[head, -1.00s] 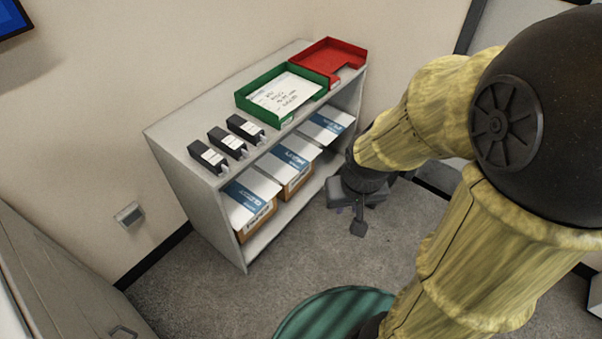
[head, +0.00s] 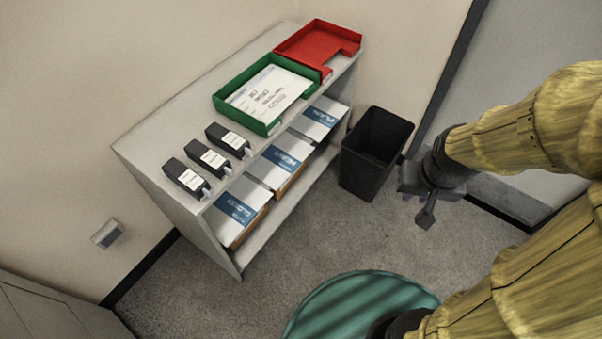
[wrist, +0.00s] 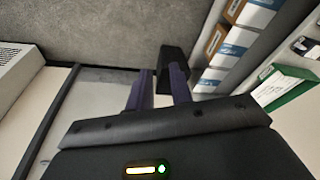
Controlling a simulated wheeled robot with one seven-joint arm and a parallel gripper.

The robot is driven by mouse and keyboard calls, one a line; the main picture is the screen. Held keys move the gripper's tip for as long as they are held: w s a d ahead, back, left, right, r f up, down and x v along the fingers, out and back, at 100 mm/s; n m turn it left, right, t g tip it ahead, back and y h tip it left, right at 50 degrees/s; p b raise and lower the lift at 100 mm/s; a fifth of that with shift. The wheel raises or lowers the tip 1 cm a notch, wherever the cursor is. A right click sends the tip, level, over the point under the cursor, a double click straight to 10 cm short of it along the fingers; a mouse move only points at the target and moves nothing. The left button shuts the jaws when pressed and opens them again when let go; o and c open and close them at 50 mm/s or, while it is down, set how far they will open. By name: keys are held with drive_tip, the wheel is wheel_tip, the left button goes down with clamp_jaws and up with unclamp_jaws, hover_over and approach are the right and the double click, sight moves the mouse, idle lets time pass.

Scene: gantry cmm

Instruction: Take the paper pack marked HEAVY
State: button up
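Three paper packs with white and blue wrappers lie in a row on the shelf below the top of a grey shelf unit (head: 140,150). The middle pack (head: 275,168) has a blue band that appears to read HEAVY. The left pack (head: 241,209) seems to read GLOSSY and the right one (head: 318,118) PLAIN. In the wrist view the packs show at upper right, the middle one (wrist: 237,40) among them, lettering unreadable. My gripper (head: 427,206) is right of the shelf unit, beyond a black bin, well apart from the packs. Its fingers (wrist: 162,75) are apart and empty.
A black bin (head: 372,150) stands between the shelf unit and my gripper. A green tray (head: 228,103) with a paper sheet, a red tray (head: 300,40) and three black boxes (head: 208,157) are on the unit's top.

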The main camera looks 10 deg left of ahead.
drive_tip(key=shift+w+d, duration=0.35)
drive_tip(key=w+a+f+n+t+h+b, duration=0.1)
drive_tip(key=w+a+f+n+t+b, duration=0.15)
drive_tip(key=w+a+f+b, duration=0.8)
drive_tip(key=w+d+f+n+t+b, duration=0.25)
drive_tip(key=w+f+b, duration=0.3)
drive_tip(key=f, duration=1.25)
drive_tip(key=w+a+f+n+t+h+b, duration=0.1)
drive_tip(key=w+a+f+n+t+b, duration=0.15)
drive_tip(key=w+a+f+b, duration=0.85)
drive_tip(key=a+f+n+t+y+b, duration=0.1)
drive_tip(key=a+f+n+t+b, duration=0.15)
drive_tip(key=f, duration=0.45)
drive_tip(key=a+f+n+t+y+b, duration=0.1)
drive_tip(key=f+n+b, duration=0.3)
drive_tip(key=f, duration=0.3)
drive_tip(key=s+a+f+n+t+y+b, duration=0.1)
drive_tip(key=a+f+n+y+b, duration=0.2)
drive_tip(key=a, duration=0.4)
drive_tip(key=s+a+f+n+t+y+b, duration=0.2)
drive_tip(key=a+f+n+y+b, duration=0.1)
drive_tip(key=a, duration=0.4)
drive_tip(key=shift+s+f+n+y+b, duration=0.2)
drive_tip(key=shift+f+n+y+b, duration=0.3)
drive_tip(key=shift+n, duration=0.7)
